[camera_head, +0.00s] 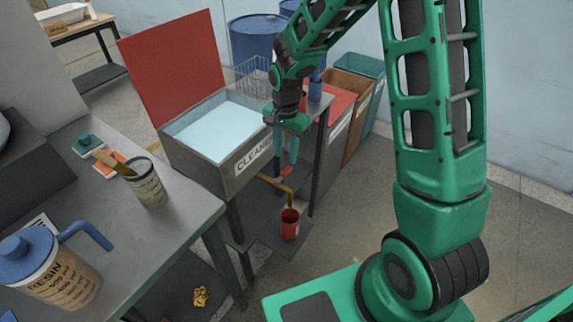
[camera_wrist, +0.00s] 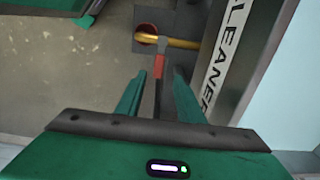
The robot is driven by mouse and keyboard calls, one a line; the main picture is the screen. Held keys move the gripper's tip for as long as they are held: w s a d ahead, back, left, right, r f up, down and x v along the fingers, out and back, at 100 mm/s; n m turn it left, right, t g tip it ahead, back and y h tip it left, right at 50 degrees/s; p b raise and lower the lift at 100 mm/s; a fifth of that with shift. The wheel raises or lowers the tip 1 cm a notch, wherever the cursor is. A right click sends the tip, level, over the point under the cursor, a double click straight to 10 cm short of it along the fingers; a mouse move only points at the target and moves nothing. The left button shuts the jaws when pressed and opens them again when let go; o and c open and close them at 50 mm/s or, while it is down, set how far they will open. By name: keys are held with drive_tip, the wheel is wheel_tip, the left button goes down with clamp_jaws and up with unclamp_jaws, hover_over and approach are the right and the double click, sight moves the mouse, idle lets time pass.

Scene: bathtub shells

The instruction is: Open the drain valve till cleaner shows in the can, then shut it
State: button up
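The cleaner tank (camera_head: 243,162) stands with its red lid (camera_head: 172,70) up and pale blue liquid inside. A brass drain pipe (camera_head: 278,187) comes from its lower front and bends down over a red can (camera_head: 290,225). The pipe also shows in the wrist view (camera_wrist: 172,43), above the can (camera_wrist: 146,34). The valve's red-tipped lever (camera_wrist: 159,66) lies between the fingers of my gripper (camera_wrist: 159,78), with gaps on both sides. My gripper (camera_head: 287,163) points down at the tank's front, open. No stream is visible; the can's contents cannot be told.
The can stands on a low dark shelf (camera_head: 262,240). A grey bench (camera_head: 178,212) at left holds a resin jug (camera_head: 52,275) and a tin (camera_head: 147,184). Several bins stand behind, near a blue drum (camera_head: 255,40). A crumpled yellow thing (camera_head: 201,296) lies below.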

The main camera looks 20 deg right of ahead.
sight(286, 169)
wheel_tip(286, 169, down, 6)
drive_tip(key=shift+f, duration=0.1)
idle(0.4)
drive_tip(key=shift+d, duration=0.1)
clamp_jaws()
